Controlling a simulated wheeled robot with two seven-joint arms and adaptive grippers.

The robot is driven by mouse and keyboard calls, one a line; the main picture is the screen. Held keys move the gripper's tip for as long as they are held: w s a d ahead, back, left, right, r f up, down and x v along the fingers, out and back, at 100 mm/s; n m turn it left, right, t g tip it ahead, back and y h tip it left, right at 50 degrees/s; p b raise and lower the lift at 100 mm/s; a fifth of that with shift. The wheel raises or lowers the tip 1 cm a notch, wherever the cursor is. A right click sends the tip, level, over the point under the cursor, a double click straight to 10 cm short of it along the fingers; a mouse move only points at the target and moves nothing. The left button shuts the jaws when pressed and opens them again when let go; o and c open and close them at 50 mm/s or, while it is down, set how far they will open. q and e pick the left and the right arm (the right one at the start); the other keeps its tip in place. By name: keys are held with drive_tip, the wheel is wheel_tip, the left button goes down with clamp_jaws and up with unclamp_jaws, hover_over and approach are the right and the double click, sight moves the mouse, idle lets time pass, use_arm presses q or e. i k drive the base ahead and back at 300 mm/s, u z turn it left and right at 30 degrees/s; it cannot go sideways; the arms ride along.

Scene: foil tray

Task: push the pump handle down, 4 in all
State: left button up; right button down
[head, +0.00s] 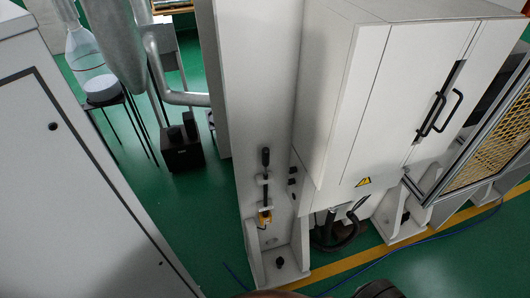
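A small upright device is fixed low on the front of the white column (245,120). It has a black handle (266,157) at its top, a thin dark rod, light brackets and a yellow-orange part (264,218) at its lower end. This looks like the pump handle, but it is small and I cannot tell how far down it is. Neither of my grippers can be made out in the head view. Dark rounded shapes at the bottom edge are cut off, and I cannot tell what they are.
A white cabinet (400,80) with black door handles stands right of the column. A grey-white cabinet (70,190) fills the left. A yellow mesh guard (490,140) is at the far right. A blue cable (400,252) lies on the green floor. Green floor (195,220) shows left of the column.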

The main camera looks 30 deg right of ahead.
sight(265, 151)
drive_tip(key=z, duration=0.45)
drive_tip(key=k, duration=0.85)
drive_tip(key=u, duration=0.45)
drive_tip(key=i, duration=0.5)
